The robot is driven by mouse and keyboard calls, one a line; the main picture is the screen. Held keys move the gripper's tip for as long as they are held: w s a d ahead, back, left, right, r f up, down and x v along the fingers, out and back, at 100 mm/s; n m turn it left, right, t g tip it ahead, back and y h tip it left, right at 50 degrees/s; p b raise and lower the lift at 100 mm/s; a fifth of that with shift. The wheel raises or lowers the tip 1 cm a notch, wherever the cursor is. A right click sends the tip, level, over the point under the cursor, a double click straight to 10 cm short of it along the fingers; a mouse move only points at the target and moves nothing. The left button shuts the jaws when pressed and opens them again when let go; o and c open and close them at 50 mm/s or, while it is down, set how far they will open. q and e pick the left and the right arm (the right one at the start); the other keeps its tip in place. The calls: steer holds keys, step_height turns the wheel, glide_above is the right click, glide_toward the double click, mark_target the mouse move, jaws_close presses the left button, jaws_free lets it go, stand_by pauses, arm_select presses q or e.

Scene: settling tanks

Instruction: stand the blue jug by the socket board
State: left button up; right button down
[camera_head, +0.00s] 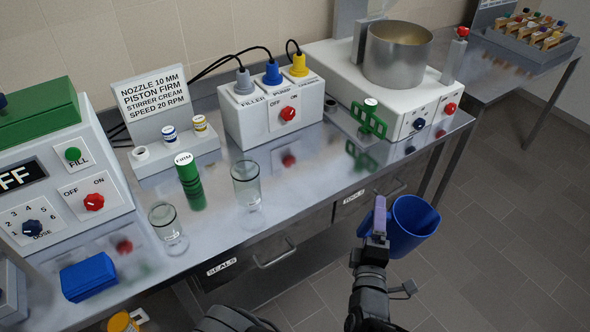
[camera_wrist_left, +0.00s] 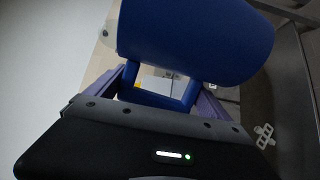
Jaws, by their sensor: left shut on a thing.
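The blue jug (camera_head: 411,226) is held in the air beyond the front edge of the steel bench, at the lower right of the head view. My left gripper (camera_head: 379,215), with purple fingers, is shut on the jug at its handle side. In the left wrist view the jug (camera_wrist_left: 195,40) fills the top, lying across the picture, with its handle between the fingers. The socket board (camera_head: 268,120) is a white box at the bench's back, with grey, blue and yellow plugs on top and a red knob. My right gripper is in neither view.
Two clear glasses (camera_head: 246,184) (camera_head: 168,228) and a green FIRM cylinder (camera_head: 189,182) stand left of and in front of the board. A white machine with a steel pot (camera_head: 398,54) and a green rack (camera_head: 369,119) are to its right. Bare bench (camera_head: 318,170) lies before the board.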

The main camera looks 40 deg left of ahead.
arm_select(q)
steer(key=shift+s+a, duration=0.15)
steer(key=shift+s, duration=0.2)
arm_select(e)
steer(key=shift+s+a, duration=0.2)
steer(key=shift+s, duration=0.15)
arm_select(q)
steer(key=shift+w, duration=0.1)
steer(key=shift+w+a, duration=0.2)
steer(key=shift+a, duration=0.1)
steer(key=w+a+r+n+g+y+b, duration=0.25)
steer(key=w+a+n, duration=0.3)
steer(key=a, duration=0.55)
steer(key=a+r+n+g+y, duration=0.1)
steer(key=a+r+g+y, duration=0.1)
steer(key=a, duration=0.7)
steer(key=s+a+r+n+g+y, duration=0.1)
steer(key=a+r+n+g, duration=0.1)
steer(key=a, duration=0.8)
steer(key=shift+r+g+y, duration=0.35)
steer(key=shift+r+g, duration=0.2)
steer(key=shift+r, duration=0.35)
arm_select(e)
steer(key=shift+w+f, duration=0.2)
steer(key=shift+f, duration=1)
arm_select(q)
steer(key=shift+s+n, duration=0.1)
steer(key=shift+n, duration=0.15)
